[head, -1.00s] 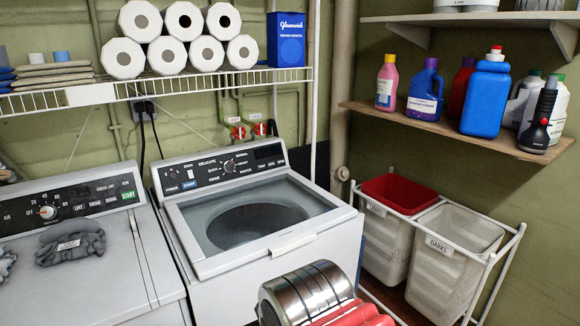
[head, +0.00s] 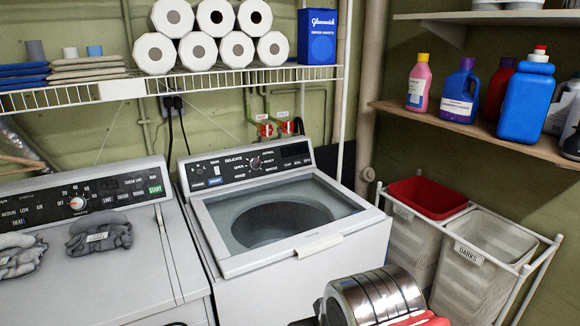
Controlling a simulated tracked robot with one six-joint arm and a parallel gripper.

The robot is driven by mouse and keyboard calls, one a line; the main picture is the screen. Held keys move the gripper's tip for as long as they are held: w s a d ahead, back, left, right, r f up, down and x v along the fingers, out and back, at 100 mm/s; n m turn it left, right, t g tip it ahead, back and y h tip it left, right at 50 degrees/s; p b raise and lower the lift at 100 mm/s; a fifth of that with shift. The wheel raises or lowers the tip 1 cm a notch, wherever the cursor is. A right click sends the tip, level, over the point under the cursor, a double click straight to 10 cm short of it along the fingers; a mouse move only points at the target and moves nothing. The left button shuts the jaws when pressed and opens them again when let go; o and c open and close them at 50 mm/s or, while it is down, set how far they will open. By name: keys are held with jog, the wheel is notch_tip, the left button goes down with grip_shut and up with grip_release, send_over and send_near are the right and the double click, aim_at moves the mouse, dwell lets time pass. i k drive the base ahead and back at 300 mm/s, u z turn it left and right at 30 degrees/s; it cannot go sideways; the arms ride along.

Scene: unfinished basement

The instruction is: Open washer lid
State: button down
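The washer (head: 300,270) is a white top-loader in the middle of the head view. Its lid (head: 278,213) has a clear window and lies closed, with the dark round drum opening showing through. A pale handle (head: 320,244) sits at the lid's front edge. The control panel (head: 247,165) with dial stands behind the lid. A silver cylindrical arm link of mine with red parts shows at the bottom right, in front of the washer. My gripper's fingers are not visible in this view.
A wire shelf (head: 230,80) with paper rolls (head: 237,49) hangs above. Laundry bins (head: 480,260) stand to the right, below a wooden shelf (head: 470,135) with bottles.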

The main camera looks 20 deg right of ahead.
aim_at(308, 243)
jog(key=u, duration=0.05)
jog(key=i, duration=1)
jog(key=z, duration=0.05)
